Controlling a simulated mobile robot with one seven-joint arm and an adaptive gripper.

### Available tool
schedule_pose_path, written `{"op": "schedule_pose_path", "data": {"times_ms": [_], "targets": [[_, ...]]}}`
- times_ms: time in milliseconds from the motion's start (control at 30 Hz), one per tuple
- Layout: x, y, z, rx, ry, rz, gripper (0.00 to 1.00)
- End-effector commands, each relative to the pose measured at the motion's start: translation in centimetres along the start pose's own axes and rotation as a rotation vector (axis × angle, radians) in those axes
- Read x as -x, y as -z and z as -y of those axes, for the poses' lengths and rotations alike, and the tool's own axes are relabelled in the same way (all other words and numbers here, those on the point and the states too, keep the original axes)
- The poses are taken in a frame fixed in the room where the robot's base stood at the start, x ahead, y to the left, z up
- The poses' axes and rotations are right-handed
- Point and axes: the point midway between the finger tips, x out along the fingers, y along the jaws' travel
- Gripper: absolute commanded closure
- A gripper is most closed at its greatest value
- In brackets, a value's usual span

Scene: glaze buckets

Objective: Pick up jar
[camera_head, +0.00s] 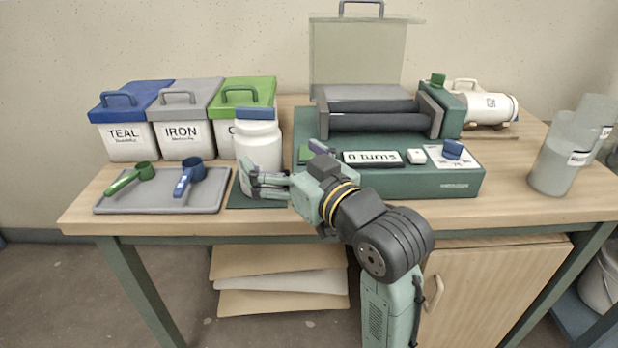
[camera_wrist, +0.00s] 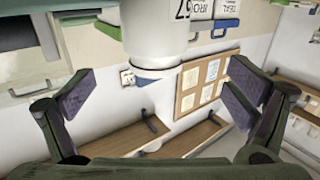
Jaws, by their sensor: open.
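The white jar (camera_head: 258,148) with a blue lid stands upright on a dark green mat (camera_head: 238,200) at the table's front, left of the green machine. My gripper (camera_head: 256,182) is low at the jar's front, its fingers spread and overlapping the jar's lower part in the head view. In the wrist view the white jar (camera_wrist: 155,38) shows at top centre, between the two open fingers (camera_wrist: 158,92). Gaps show between the fingers and the jar there. Whether either finger touches the jar cannot be told from the head view.
A grey tray (camera_head: 160,206) with a green scoop (camera_head: 132,177) and a blue scoop (camera_head: 190,176) lies left. Lidded buckets, teal (camera_head: 125,135), iron (camera_head: 183,134) and one with a green lid (camera_head: 249,88), stand behind. The green roller machine (camera_head: 430,182) is close on the right.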

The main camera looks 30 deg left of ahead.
Motion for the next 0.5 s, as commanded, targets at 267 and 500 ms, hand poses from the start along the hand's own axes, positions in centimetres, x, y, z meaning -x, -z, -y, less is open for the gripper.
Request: {"op": "schedule_pose_path", "data": {"times_ms": [267, 500], "targets": [[-2.3, -0.4, -0.2, -0.012, 0.002, 0.034, 0.02], [-5.1, -1.1, -0.3, -0.006, 0.000, 0.030, 0.02]]}}
